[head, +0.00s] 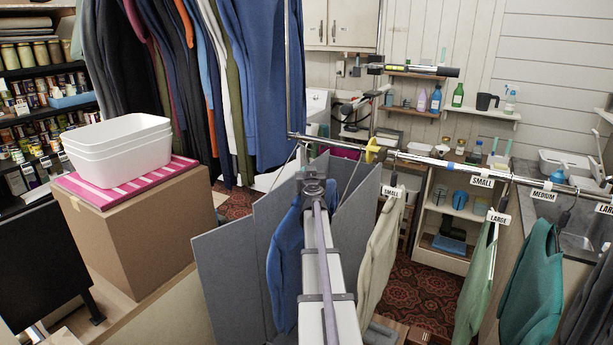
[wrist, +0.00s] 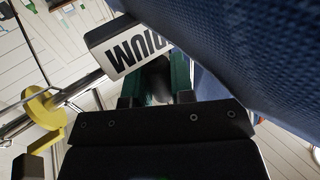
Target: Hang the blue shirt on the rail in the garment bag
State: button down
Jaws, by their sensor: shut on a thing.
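The blue shirt (head: 287,265) hangs beside my arm in the head view, in front of a grey folded-panel structure (head: 235,275) that appears to be the garment bag. In the wrist view the shirt's blue cloth (wrist: 245,55) fills the upper right, close to my gripper (wrist: 155,88). My gripper is shut, apparently on the shirt's hanger. The grip point is dark, and a white MEDIUM tag (wrist: 138,50) sits just beyond the fingers. In the head view my arm hides the gripper and the hanger's top. Whether the hanger touches a rail cannot be told.
A chrome rail (head: 450,163) runs right with a yellow clip (head: 372,150), which also shows in the wrist view (wrist: 42,108). A cream shirt (head: 380,250) and green garments (head: 530,265) hang there. White tubs (head: 115,145) stand on a box (head: 135,235) at left.

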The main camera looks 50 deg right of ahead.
jog(key=shift+w+d, duration=0.5)
jog(key=shift+d, duration=1.8)
jog(key=shift+w+d, duration=0.45)
jog(key=shift+d, duration=1.85)
jog(key=shift+w+d, duration=0.5)
jog(key=shift+d, duration=1.8)
jog(key=shift+f+b, duration=0.65)
jog(key=shift+f, duration=0.05)
jog(key=shift+r+p, duration=0.75)
jog(key=shift+f, duration=0.15)
jog(key=shift+f+b, duration=0.6)
jog(key=shift+b, duration=0.2)
jog(key=shift+f+b, duration=0.65)
jog(key=c, duration=0.9)
grip_release()
jog(key=shift+r, duration=0.1)
